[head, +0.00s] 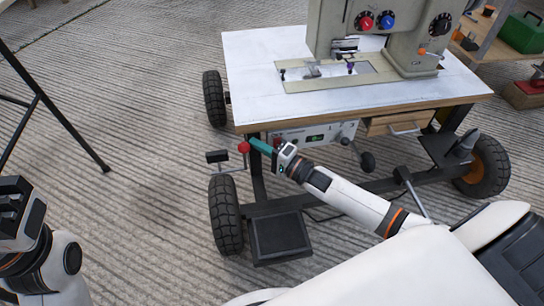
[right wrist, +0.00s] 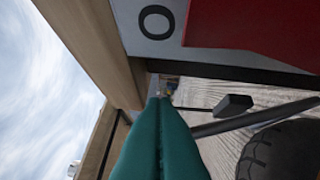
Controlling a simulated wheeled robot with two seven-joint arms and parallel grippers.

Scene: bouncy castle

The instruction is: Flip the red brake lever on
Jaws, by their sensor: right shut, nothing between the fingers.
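A smaller red part (head: 277,141) shows on the cart's white front panel. I cannot tell which is the brake lever. My right gripper (head: 252,142), with teal fingers, is shut and empty under the tabletop edge, its tips close to the knob; contact is unclear. In the right wrist view its fingers (right wrist: 158,100) are together, below a large red shape (right wrist: 270,25) beside an "O" mark. My left gripper (head: 14,200) shows partly at lower left.
The cart's white tabletop (head: 260,65) carries a sewing machine (head: 390,35). A black pedal (head: 217,156) and front left tyre (head: 226,215) sit near my right gripper. A black plate (head: 280,236) lies low in front. Open floor (head: 130,200) lies to the left.

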